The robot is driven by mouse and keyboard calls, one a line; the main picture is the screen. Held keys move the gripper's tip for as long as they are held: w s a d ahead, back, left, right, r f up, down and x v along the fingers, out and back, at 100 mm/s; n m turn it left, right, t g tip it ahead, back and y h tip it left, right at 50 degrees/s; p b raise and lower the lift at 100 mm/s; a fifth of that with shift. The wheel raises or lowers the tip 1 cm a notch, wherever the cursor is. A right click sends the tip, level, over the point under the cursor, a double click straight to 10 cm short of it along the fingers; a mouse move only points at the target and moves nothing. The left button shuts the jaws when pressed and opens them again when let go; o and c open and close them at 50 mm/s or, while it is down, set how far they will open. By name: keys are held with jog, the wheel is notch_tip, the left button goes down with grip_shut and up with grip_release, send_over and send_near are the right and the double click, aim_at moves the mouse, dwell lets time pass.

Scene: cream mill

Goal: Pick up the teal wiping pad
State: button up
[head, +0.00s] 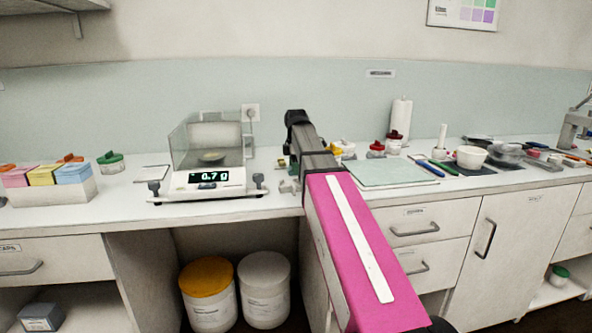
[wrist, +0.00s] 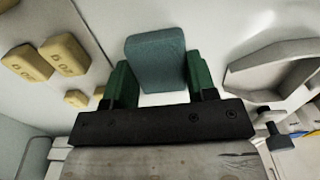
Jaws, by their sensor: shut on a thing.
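The teal wiping pad (wrist: 156,58) is a blue-green block with rounded edges in the middle of the wrist view. My gripper (wrist: 160,78) has its two green fingers on either side of the pad and is shut on it. In the head view my arm reaches to the counter, and I cannot make out the pad there.
Several tan blocks (wrist: 32,62) with dark marks lie left in the wrist view. A grey dish-like thing (wrist: 268,75) is at right. In the head view a scale (head: 207,180) reading 0.7 g stands left of my arm, and a pale green mat (head: 385,173) lies right of it.

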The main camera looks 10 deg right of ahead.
jog(key=shift+r, duration=0.1)
jog(key=shift+r, duration=0.6)
notch_tip(320, 180, up, 3)
jog(key=shift+f, duration=0.2)
jog(key=s+a+r, duration=0.7)
jog(key=a, duration=0.2)
jog(key=shift+s, duration=0.2)
jog(key=shift+o, duration=1.1)
jog(key=shift+c, duration=0.8)
jog(key=shift+s, duration=0.1)
